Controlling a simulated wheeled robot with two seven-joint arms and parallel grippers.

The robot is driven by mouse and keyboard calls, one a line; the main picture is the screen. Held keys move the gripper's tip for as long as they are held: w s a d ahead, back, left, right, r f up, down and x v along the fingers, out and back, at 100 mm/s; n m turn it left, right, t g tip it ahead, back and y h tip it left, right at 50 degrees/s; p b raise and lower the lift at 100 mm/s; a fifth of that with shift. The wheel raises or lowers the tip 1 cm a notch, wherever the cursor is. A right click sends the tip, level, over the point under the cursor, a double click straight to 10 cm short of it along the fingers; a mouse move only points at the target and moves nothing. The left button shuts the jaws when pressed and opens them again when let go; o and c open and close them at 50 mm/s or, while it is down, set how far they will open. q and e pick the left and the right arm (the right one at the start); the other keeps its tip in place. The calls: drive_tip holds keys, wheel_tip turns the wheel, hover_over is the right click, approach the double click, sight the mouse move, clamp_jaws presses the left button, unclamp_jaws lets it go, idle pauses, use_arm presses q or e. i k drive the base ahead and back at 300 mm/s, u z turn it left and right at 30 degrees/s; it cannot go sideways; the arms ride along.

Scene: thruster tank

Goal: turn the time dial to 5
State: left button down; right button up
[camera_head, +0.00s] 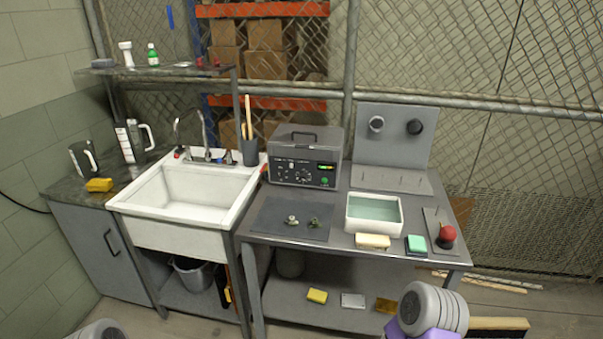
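A grey box-shaped machine (305,142) with a black handle on its lid stands at the back of the metal table, right of the sink. Its dark front panel (291,173) carries a small lit display (326,167), a green button (324,181) and a dial (303,176) with white marks around it. The marks and the pointer are too small to read, so I cannot tell which dial is for time or where it is set. Neither gripper shows.
A dark mat (291,218) with small metal parts lies before the machine. Right of it are a white basin (373,212) of liquid, sponges and a red knob (446,235). A white sink (190,193) stands left. A grey panel (392,140) rises at the back right.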

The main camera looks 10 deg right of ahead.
sight(303, 177)
drive_tip(key=k, duration=0.5)
drive_tip(key=z, duration=1.55)
drive_tip(key=i, duration=1.35)
drive_tip(key=u, duration=2.3)
